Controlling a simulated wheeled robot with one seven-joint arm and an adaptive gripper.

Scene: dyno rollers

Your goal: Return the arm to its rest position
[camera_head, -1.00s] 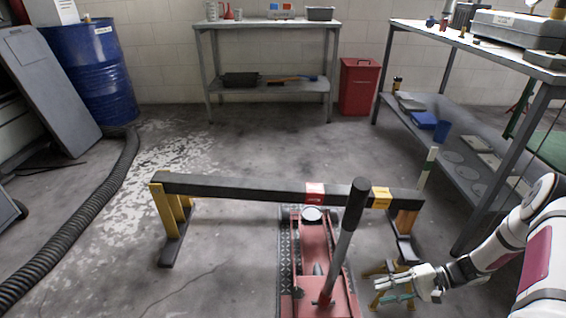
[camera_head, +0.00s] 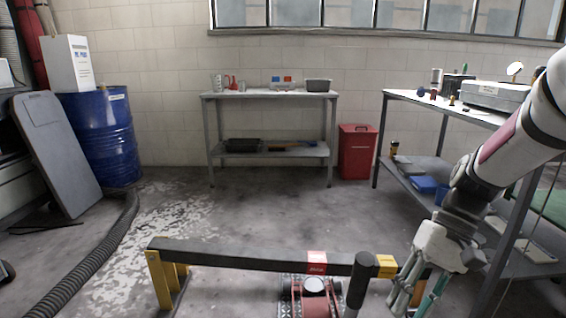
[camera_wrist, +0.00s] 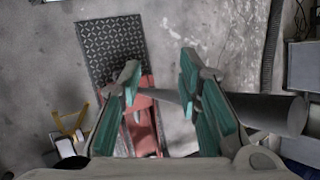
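My gripper (camera_head: 414,296) hangs with its fingers pointing down at the lower right of the head view, beside the right end of the dark beam. In the wrist view my gripper (camera_wrist: 160,74) has its green-padded fingers spread apart with nothing held between them. My white arm (camera_head: 520,135) is bent and raised at the right edge of the head view. The red floor jack (camera_head: 318,300) stands below the beam, and its handle with a dark grip (camera_head: 359,280) leans up left of my gripper. In the wrist view the handle (camera_wrist: 280,113) passes beyond the right finger.
The dark beam (camera_head: 240,254) spans low yellow stands (camera_head: 163,280). A metal shelf table (camera_head: 425,101) stands close behind my arm at right. A workbench (camera_head: 265,96), red bin (camera_head: 357,150) and blue barrel (camera_head: 105,140) line the back. The middle floor is open.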

